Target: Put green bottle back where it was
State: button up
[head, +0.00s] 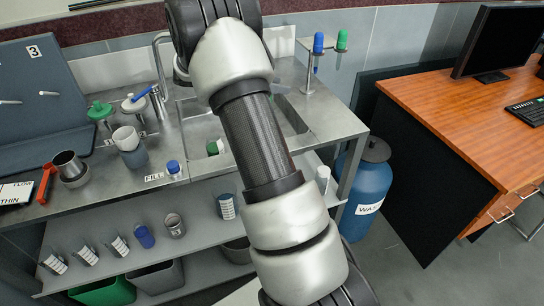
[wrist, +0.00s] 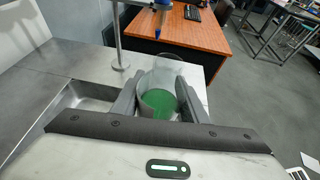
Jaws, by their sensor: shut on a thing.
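My gripper (wrist: 158,88) is shut on a clear vessel with green in its lower part (wrist: 160,104), held upright between the two fingers in the wrist view. I cannot tell whether this is the green bottle of the task. In the head view my gripper is hidden behind or beyond my arm. A small white thing with green on it (head: 213,147) shows in the sink, partly hidden by my arm. A green-topped vessel (head: 100,111) stands at the back left of the steel counter. A green-topped piece (head: 342,40) sits on the stand at the sink's back right.
The steel counter (head: 155,193) holds a sink (head: 290,116), a faucet (head: 158,62), cups, and a blue cap near a FILL label (head: 173,168). Several labelled vessels stand on the lower shelf (head: 190,262). A blue WASTE drum (head: 370,185) and wooden desk (head: 450,95) are right.

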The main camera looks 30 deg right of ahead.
jog(key=shift+s+d+f+m+g+y+b, duration=0.15)
jog(key=shift+s+d+f+m+g+b, duration=0.45)
jog(key=shift+f, duration=2.2)
jog(key=shift+s+d+f+m+g+y+b, duration=0.15)
jog(key=shift+f+m+g+b, duration=0.8)
jog(key=shift+f, duration=1.9)
jog(key=shift+s+d+f+m+g+y+b, duration=0.3)
jog(key=shift+f+b, duration=1)
jog(key=shift+f, duration=1.5)
jog(key=shift+s+a+f, duration=0.15)
jog(key=shift+f, duration=0.05)
jog(key=o, duration=1.2)
